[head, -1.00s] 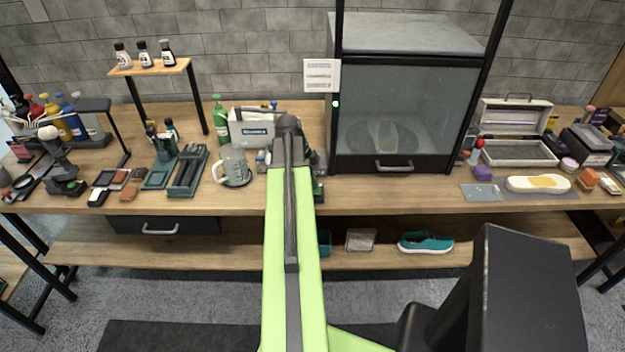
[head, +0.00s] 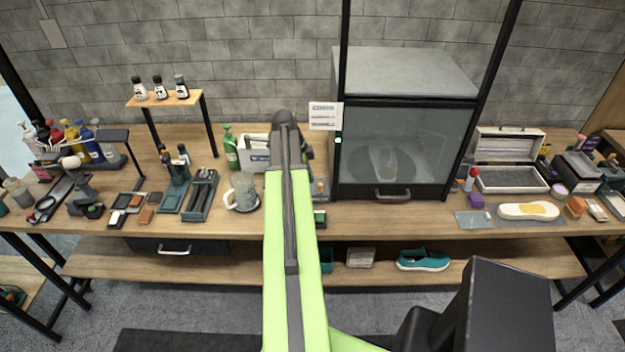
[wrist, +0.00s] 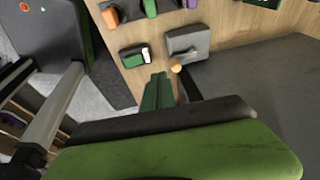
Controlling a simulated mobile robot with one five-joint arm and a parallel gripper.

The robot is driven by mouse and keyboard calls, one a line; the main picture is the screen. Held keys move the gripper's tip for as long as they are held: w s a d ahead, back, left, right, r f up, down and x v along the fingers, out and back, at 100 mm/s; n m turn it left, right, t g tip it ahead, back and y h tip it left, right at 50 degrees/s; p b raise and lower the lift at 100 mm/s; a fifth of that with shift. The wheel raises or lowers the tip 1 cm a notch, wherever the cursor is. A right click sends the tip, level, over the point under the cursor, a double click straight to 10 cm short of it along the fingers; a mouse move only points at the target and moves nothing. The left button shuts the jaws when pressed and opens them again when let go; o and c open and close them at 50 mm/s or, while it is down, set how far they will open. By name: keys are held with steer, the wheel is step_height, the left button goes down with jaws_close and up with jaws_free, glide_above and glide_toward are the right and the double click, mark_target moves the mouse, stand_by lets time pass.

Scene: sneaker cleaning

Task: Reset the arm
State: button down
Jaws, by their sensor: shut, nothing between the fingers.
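My green-and-dark arm (head: 292,250) points straight ahead from the bottom centre of the head view, extended over the bench. My gripper (head: 284,118) is at its far dark end; the fingers are hard to make out there, but it is shut and empty. In the wrist view a broad green and black part of mine (wrist: 180,150) fills the bottom. It hides part of what lies below.
The wooden bench (head: 400,218) spans the view, with a glass-fronted cabinet (head: 405,150) right of my arm. A mug (head: 242,190) and a green bottle (head: 230,147) stand left of it. A teal shoe (head: 422,260) lies on the lower shelf.

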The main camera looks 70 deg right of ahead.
steer(key=shift+w+r, duration=0.1)
steer(key=shift+r, duration=0.1)
steer(key=w+a+f+n+b, duration=0.1)
steer(key=w+a+n, duration=0.1)
steer(key=w+a, duration=0.45)
steer(key=w+a+n+b, duration=0.1)
steer(key=w+a, duration=0.2)
steer(key=w, duration=0.6)
steer(key=w+a+f+n+t, duration=0.1)
steer(key=w+a+n, duration=0.1)
steer(key=w+a, duration=0.55)
steer(key=w+a+f+n+t, duration=0.1)
steer(key=w+a+n, duration=0.25)
steer(key=a, duration=0.75)
steer(key=w+a+f+n+b, duration=0.1)
steer(key=w+a+n, duration=0.15)
steer(key=a, duration=0.75)
steer(key=w+a+f+n+b, duration=0.15)
steer(key=a+n, duration=0.25)
steer(key=a, duration=0.6)
steer(key=s+a+n+y, duration=0.1)
steer(key=s+a+n, duration=0.1)
steer(key=a+n, duration=0.4)
steer(key=s+a+n+y, duration=0.1)
steer(key=s+a+n, duration=0.1)
steer(key=a+n, duration=0.5)
steer(key=n, duration=0.3)
steer(key=shift+s+r+t, duration=0.15)
steer(key=shift+s+t, duration=0.1)
steer(key=shift+t, duration=0.05)
